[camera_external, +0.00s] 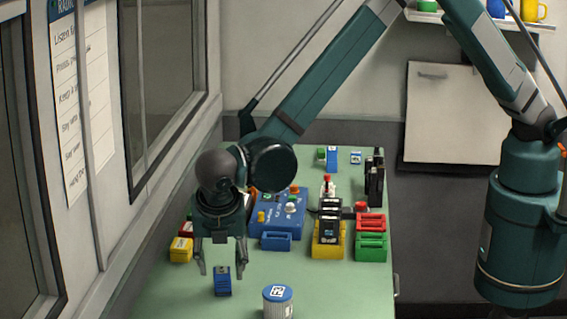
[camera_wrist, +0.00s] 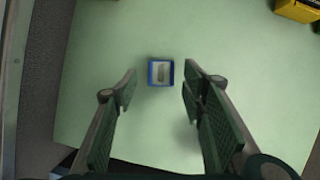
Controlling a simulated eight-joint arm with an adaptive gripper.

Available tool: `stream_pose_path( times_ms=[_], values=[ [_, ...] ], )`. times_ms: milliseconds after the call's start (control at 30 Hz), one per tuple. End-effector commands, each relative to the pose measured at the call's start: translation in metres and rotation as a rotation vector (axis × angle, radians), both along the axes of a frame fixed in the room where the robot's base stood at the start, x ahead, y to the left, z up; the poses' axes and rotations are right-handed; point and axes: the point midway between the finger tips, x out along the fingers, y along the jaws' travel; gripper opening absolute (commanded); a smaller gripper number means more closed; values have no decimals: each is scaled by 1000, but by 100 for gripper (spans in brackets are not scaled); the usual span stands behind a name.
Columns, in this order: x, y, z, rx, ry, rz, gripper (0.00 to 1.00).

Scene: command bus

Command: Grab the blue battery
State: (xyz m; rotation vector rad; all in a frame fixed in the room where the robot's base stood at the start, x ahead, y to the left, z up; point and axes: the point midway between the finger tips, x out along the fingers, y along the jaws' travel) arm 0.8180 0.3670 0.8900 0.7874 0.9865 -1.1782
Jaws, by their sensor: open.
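The blue battery (camera_external: 222,281) stands upright on the green table near its front left. In the wrist view the battery (camera_wrist: 160,72) shows from above as a small blue square with a grey and white top, between the fingertips and a little beyond them. My gripper (camera_external: 222,268) is open and empty, above and around the line of the battery. In the wrist view my gripper's two fingers (camera_wrist: 159,82) are spread, with a gap on each side of the battery. I cannot tell exactly how far the fingertips are above it.
A white canister with a blue lid (camera_external: 278,300) stands right of the battery. Behind are a blue control box (camera_external: 277,222), a yellow charger (camera_external: 328,246), red and green trays (camera_external: 370,246) and a yellow block (camera_external: 181,250). The green table (camera_external: 335,288) is clear around the battery.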

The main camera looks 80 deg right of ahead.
Motion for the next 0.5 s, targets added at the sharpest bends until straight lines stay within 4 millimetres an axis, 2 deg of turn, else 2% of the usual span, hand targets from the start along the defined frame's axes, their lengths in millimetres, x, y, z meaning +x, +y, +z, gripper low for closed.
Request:
stream_pose_path(
  times_ms=[300, 500],
  values=[
    [1, -12, -32, 0, 0, 0, 41],
    [2, -17, -43, 0, 0, 0, 41]
  ],
)
